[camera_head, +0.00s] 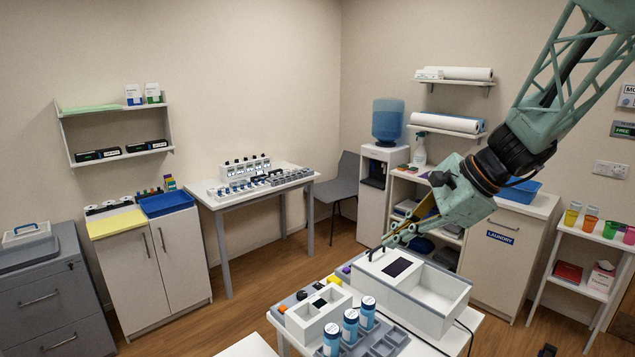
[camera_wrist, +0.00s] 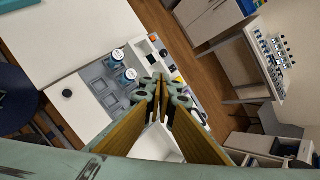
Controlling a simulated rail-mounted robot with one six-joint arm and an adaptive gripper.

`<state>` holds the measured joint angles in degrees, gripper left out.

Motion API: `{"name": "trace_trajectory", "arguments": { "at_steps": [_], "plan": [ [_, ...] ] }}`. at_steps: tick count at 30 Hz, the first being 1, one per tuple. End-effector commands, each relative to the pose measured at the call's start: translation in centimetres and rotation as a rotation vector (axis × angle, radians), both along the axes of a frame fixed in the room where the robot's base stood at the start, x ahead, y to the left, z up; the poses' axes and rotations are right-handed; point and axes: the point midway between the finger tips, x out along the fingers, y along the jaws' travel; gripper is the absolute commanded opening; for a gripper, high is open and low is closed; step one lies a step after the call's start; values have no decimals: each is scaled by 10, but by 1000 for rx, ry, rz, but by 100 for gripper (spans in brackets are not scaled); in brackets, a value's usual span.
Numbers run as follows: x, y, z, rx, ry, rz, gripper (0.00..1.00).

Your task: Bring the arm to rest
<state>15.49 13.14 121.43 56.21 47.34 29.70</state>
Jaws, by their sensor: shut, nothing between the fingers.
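My gripper (camera_head: 392,240) hangs from my arm at the right of the head view, above the white device with a dark screen (camera_head: 398,267) on the near table. Its fingers point down and to the left, and it holds nothing. In the wrist view my gripper (camera_wrist: 163,84) shows its two fingers brought together at the tips. The fingers hide part of the table behind them. I cannot tell how far the fingertips are above the white device.
Blue-labelled bottles (camera_head: 350,326) and a grey compartment tray (camera_head: 385,340) are on the near table. A white box (camera_head: 318,312) stands beside them. A laundry cabinet (camera_head: 508,250) and a water dispenser (camera_head: 376,190) stand behind. Open wooden floor (camera_head: 240,315) lies to the left.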

Motion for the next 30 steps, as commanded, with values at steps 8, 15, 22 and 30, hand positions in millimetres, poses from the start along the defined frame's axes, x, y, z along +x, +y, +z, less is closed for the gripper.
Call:
{"name": "trace_trajectory", "arguments": {
  "at_steps": [8,15,22,30],
  "plan": [
    [-52,18,23,-105,-57,157,0],
    [-97,28,38,-197,-103,290,0],
    [-140,33,50,-285,-148,416,0],
    [-190,35,59,-390,-197,562,0]
  ]
}}
